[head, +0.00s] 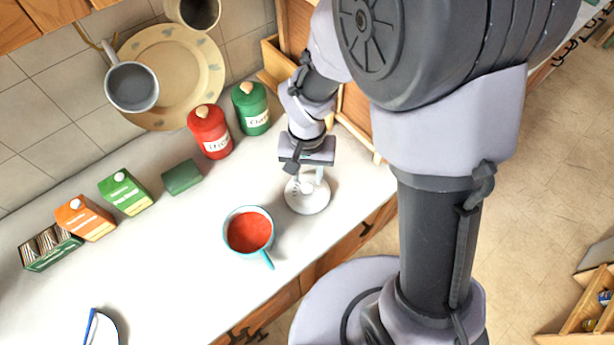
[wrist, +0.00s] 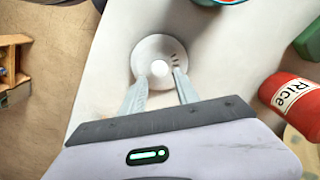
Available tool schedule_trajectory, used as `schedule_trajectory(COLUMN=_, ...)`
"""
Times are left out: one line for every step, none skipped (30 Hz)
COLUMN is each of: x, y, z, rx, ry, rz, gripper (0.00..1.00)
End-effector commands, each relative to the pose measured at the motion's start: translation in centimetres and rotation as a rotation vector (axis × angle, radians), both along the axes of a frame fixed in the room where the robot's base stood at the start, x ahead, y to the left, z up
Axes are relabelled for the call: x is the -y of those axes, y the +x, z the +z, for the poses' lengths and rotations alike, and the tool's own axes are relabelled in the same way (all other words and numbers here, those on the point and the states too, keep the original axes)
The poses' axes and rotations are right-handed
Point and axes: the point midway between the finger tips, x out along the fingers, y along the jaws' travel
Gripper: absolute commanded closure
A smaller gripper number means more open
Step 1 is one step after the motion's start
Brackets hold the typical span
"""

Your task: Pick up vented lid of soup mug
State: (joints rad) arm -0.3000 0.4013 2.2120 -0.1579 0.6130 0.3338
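The vented lid (head: 308,207) is a white disc with a round knob in its middle and small dark vent slots. It lies on the white counter; the wrist view shows it from above (wrist: 152,48). My gripper (head: 307,182) is directly over the lid, pointing down. In the wrist view my gripper (wrist: 159,74) is open, one finger on each side of the knob, with gaps visible between them. I cannot tell whether the fingertips touch the lid. The soup mug (head: 249,232) is light blue, full of red soup and uncovered, left of the lid in the head view.
A red rice canister (head: 209,131) and a green canister (head: 251,108) stand behind. A green block (head: 182,177), cartons (head: 125,191) (head: 85,217) and a packet box (head: 50,247) line the wall. A wooden shelf (head: 354,110) is close to my arm. The counter's front edge (head: 340,245) is near.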

Motion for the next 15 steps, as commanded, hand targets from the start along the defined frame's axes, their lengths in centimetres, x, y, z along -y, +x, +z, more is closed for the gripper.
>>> schedule_trajectory(x=0.0, y=-0.1, z=-0.6, rx=-0.002, ry=-0.001, rz=0.0, gripper=0.63)
schedule_trajectory(x=0.0, y=-0.1, z=-0.9, rx=-0.001, ry=-0.001, rz=0.0, gripper=0.63)
schedule_trajectory(x=0.0, y=-0.1, z=-1.4, rx=-0.001, ry=0.0, rz=-0.001, gripper=0.63)
schedule_trajectory(x=0.0, y=-0.2, z=-2.0, rx=-0.003, ry=0.0, rz=-0.002, gripper=0.63)
schedule_trajectory(x=0.0, y=-0.3, z=-2.8, rx=-0.003, ry=0.0, rz=-0.002, gripper=0.63)
schedule_trajectory(x=0.0, y=-0.4, z=-3.7, rx=-0.003, ry=0.0, rz=-0.002, gripper=0.63)
schedule_trajectory(x=0.0, y=-0.4, z=-4.3, rx=-0.002, ry=-0.001, rz=-0.001, gripper=0.63)
schedule_trajectory(x=0.0, y=-0.4, z=-4.8, rx=-0.003, ry=0.0, rz=-0.001, gripper=0.63)
schedule_trajectory(x=0.0, y=-0.4, z=-5.4, rx=-0.001, ry=-0.001, rz=0.0, gripper=0.63)
schedule_trajectory(x=0.0, y=-0.4, z=-5.7, rx=-0.001, ry=0.0, rz=0.0, gripper=0.63)
schedule_trajectory(x=0.0, y=-0.4, z=-5.9, rx=-0.001, ry=0.0, rz=-0.001, gripper=0.63)
schedule_trajectory(x=0.0, y=-0.4, z=-6.0, rx=-0.001, ry=0.0, rz=-0.001, gripper=0.63)
schedule_trajectory(x=0.0, y=-0.4, z=-6.0, rx=0.0, ry=0.0, rz=-0.001, gripper=0.63)
schedule_trajectory(x=0.0, y=-0.4, z=-6.0, rx=0.0, ry=0.001, rz=-0.001, gripper=0.63)
schedule_trajectory(x=0.0, y=-0.4, z=-5.9, rx=0.0, ry=0.001, rz=-0.001, gripper=0.63)
